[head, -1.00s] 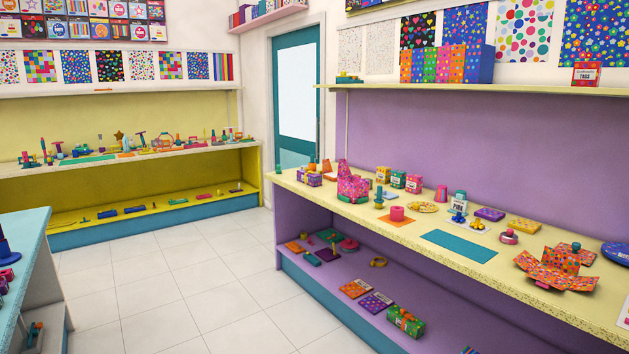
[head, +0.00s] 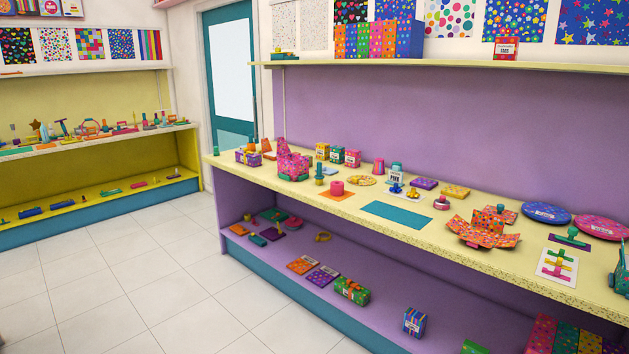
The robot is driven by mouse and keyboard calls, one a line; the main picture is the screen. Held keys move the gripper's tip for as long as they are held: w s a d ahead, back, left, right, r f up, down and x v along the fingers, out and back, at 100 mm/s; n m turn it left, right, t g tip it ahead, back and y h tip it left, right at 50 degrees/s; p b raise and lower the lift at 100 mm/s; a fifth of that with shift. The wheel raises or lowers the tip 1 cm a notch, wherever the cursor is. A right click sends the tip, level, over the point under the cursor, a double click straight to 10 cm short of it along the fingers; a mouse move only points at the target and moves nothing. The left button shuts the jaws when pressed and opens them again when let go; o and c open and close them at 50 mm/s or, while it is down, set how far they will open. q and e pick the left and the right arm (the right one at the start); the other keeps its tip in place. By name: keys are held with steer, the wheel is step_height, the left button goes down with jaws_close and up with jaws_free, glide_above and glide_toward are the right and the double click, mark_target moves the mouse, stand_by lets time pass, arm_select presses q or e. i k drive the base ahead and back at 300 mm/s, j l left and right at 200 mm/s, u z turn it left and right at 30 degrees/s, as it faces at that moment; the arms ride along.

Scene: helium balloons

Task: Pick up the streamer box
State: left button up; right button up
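I cannot tell for sure which thing is the streamer box, as the small labels are not readable. A striped blue, pink and orange box with a white label (head: 414,321) stands on the lower purple shelf. On the counter above, a yellow box (head: 322,151), a green box (head: 337,155) and a pink box (head: 352,158) stand in a row near the back. A purple and pink box (head: 249,156) is at the counter's left end. Neither of my grippers is in view.
The cream counter (head: 480,270) also holds a pink spotted bag (head: 292,163), an orange spotted open shape (head: 483,236) and round packs (head: 546,212). A green wrapped box (head: 351,290) lies on the lower shelf. The tiled floor (head: 130,285) in front is clear.

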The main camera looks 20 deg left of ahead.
mark_target(254, 160)
steer(key=i+j+z, duration=0.1)
steer(key=i+j, duration=1.25)
